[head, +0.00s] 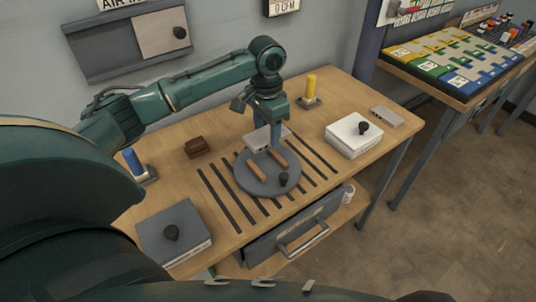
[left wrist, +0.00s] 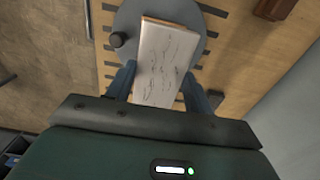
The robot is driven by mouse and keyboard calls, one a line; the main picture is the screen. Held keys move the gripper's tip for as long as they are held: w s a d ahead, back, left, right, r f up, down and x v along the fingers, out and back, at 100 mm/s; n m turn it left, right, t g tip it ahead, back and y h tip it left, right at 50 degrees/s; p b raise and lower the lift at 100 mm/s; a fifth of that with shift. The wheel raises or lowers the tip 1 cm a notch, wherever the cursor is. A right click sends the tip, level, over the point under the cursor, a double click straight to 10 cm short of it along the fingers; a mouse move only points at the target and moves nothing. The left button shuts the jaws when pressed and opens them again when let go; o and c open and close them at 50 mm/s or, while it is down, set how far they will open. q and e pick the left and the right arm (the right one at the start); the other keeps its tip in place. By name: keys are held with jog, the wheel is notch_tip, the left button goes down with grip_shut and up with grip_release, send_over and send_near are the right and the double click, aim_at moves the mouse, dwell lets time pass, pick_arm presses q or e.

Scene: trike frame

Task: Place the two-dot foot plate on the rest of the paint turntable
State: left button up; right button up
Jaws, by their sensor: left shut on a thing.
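My left gripper (head: 268,133) is shut on a pale flat plate (head: 257,139), held over the far side of the paint turntable (head: 250,186). In the left wrist view, the plate (left wrist: 166,62) lies between the two blue fingers of my left gripper (left wrist: 161,88), with dark scuffs on its face. Its dots cannot be made out. The turntable is a grey disc with two wooden rest bars (head: 257,170) and a black knob (head: 283,180). The plate hides part of the disc; whether it touches the bars cannot be told. My right gripper is not in view.
A white box with a black knob (head: 352,136) and a grey plate (head: 386,117) lie at the right. A yellow post (head: 311,88), a brown block (head: 197,147), a blue post (head: 133,163) and a grey box (head: 174,233) surround the slotted middle.

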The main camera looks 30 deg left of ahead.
aim_at(267, 134)
pick_arm(q)
notch_tip(267, 134, down, 8)
jog(key=shift+f, duration=0.25)
jog(key=shift+d+f, duration=0.1)
jog(key=shift+f, duration=0.05)
jog(key=o, duration=1.2)
jog(key=shift+c, duration=0.2)
notch_tip(267, 134, up, 12)
jog(key=shift+r, duration=0.15)
